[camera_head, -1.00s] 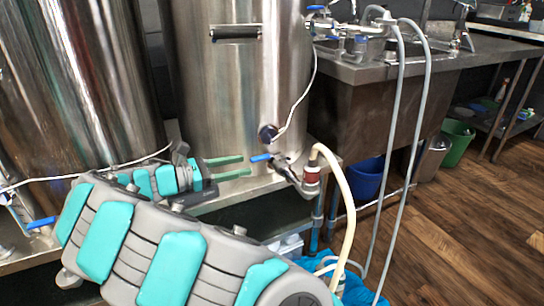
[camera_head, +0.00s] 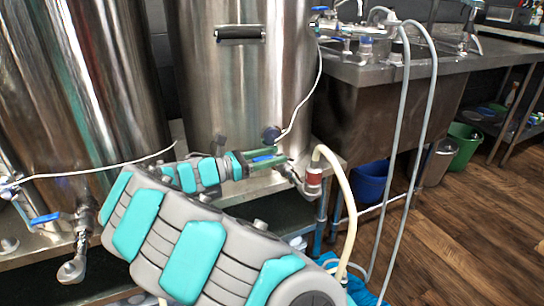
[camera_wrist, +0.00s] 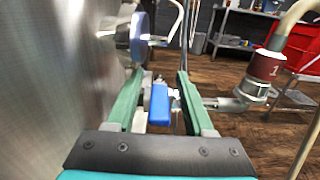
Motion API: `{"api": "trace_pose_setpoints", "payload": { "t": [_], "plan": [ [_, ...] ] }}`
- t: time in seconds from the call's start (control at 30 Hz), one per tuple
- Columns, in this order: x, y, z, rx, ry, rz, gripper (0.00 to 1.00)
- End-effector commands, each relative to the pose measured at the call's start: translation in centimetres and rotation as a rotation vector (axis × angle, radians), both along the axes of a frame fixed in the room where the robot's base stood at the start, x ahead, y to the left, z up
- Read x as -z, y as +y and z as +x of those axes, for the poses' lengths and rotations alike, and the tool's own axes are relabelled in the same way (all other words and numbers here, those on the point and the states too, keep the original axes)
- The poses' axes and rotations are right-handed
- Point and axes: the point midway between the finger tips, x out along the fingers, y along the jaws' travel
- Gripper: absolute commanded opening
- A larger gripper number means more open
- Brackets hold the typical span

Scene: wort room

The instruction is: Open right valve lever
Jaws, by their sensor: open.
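The right valve lever (camera_wrist: 160,104) has a blue handle. In the wrist view it lies between the two green fingers of my open gripper (camera_wrist: 158,92), apart from the right finger and close to the left one. In the head view the blue lever (camera_head: 268,157) shows between the fingers of my gripper (camera_head: 266,159), in front of the right steel tank (camera_head: 240,85). The valve's fitting with a red-banded coupling (camera_head: 314,178) and cream hose lies just right of the fingertips; it also shows in the wrist view (camera_wrist: 264,66). Whether a finger touches the lever cannot be told.
Another blue lever (camera_head: 46,218) is on the left tank (camera_head: 75,90). A thin white cable runs to a dark round probe (camera_head: 271,135) above my gripper. The cream hose (camera_head: 347,205) curves down at the right. A steel sink (camera_head: 390,95) stands behind; wooden floor (camera_head: 460,230) is open at the right.

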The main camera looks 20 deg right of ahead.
Motion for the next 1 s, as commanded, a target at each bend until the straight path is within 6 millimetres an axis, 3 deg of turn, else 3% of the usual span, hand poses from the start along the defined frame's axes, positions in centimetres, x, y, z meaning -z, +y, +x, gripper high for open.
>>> {"api": "trace_pose_setpoints", "payload": {
  "t": [0.17, 0.63, 1.0],
  "plan": [
    [0.01, 0.01, 0.02, -0.001, 0.0, 0.0, 0.53],
    [0.03, 0.03, 0.03, -0.001, 0.0, 0.0, 0.0],
    [0.03, 0.03, 0.04, -0.001, 0.0, 0.001, 0.0]
  ]
}}
